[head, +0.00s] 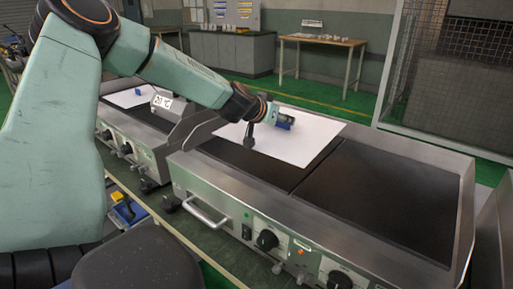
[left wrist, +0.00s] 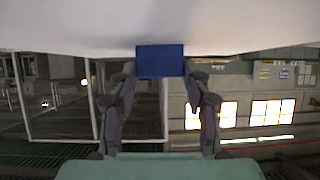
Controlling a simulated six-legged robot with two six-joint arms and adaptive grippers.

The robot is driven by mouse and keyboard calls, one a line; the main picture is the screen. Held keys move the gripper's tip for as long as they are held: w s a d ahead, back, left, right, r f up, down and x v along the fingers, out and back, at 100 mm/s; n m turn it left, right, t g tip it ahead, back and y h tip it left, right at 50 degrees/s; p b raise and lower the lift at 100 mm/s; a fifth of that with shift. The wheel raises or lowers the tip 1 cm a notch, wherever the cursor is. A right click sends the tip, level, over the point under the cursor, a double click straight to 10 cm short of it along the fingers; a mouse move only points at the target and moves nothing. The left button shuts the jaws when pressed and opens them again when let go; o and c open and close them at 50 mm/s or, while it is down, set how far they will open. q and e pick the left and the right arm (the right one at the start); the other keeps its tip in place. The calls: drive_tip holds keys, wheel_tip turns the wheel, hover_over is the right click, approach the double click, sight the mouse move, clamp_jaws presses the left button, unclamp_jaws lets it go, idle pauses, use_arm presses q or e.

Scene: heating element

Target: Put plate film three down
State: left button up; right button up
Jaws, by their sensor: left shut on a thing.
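A white plate film (head: 291,142) with a blue grip block (head: 284,121) is in the head view, over the left part of the large griddle's dark top. My left gripper (head: 270,120) is shut on the blue block, which also shows between the fingertips in the left wrist view (left wrist: 160,61). The film's pale surface (left wrist: 80,28) fills the top of that view. I cannot tell whether the film touches the griddle top (head: 375,190) or hangs just above it. My right gripper is not in view.
A second griddle (head: 140,120) stands to the left, with another white film (head: 130,98) with a blue block and a "20 °C" display (head: 163,101). The right part of the large griddle is bare. Raised metal walls edge its top. A wooden table (head: 325,41) stands behind.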

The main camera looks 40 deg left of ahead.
sight(282, 138)
use_arm(q)
drive_tip(key=shift+w+d+f+h, duration=0.2)
drive_tip(key=shift+d+f+h, duration=0.05)
drive_tip(key=shift+f+h, duration=0.05)
drive_tip(key=shift+d+f+b, duration=0.1)
drive_tip(key=shift+f+b, duration=0.15)
drive_tip(key=shift+b, duration=0.05)
wheel_tip(282, 138, down, 6)
drive_tip(key=b, duration=0.5)
drive_tip(key=shift+w+r, duration=0.1)
drive_tip(key=shift+r, duration=0.05)
drive_tip(key=shift+f, duration=0.2)
wheel_tip(282, 138, down, 3)
drive_tip(key=b, duration=0.3)
drive_tip(key=shift+f, duration=0.2)
drive_tip(key=shift+r, duration=0.1)
drive_tip(key=shift+r, duration=0.1)
